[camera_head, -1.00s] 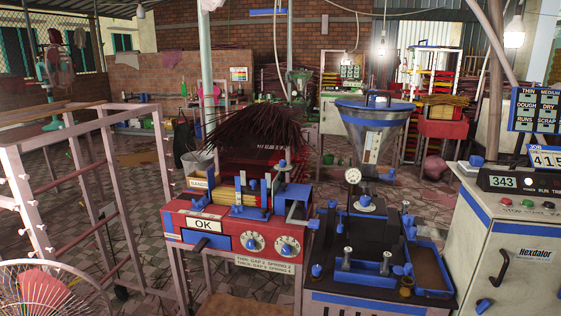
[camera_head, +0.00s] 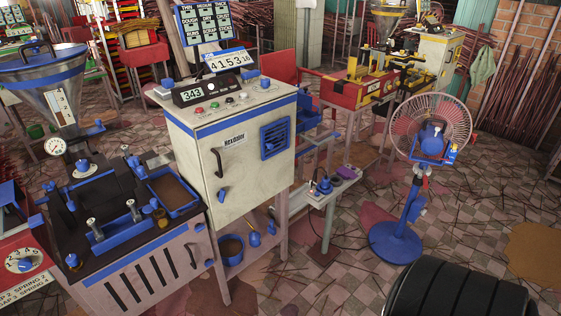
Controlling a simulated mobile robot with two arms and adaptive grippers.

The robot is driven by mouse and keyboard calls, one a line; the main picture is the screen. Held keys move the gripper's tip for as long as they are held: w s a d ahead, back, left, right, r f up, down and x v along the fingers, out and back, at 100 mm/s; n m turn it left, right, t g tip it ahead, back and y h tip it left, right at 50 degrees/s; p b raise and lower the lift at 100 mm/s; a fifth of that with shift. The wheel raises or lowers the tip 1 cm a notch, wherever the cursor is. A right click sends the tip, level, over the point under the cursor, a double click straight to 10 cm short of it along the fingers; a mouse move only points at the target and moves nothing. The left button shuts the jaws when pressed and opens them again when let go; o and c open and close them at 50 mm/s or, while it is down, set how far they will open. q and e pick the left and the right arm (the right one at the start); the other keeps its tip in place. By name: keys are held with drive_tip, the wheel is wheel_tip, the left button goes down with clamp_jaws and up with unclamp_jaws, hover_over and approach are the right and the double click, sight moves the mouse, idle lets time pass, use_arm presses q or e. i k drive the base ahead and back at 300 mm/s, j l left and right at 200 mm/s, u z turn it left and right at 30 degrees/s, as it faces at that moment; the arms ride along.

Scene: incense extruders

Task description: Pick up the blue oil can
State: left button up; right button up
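A small blue item with a thin upright spout or handle (camera_head: 254,238) stands on the low shelf under the cream cabinet. It looks like an oil can, but it is too small to be sure. Another small blue item (camera_head: 325,186) with a dark upright part sits on the low side table; I cannot tell whether it is a can. Neither of my grippers is in view.
The cream cabinet (camera_head: 228,172) stands left of centre, with a blue tub (camera_head: 230,250) on its lower shelf. The low side table (camera_head: 322,196) also holds a purple block (camera_head: 346,172). A blue pedestal fan (camera_head: 397,243) stands right. Tiled floor lies open between them.

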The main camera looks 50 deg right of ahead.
sight(254, 236)
drive_tip(key=z, duration=1.25)
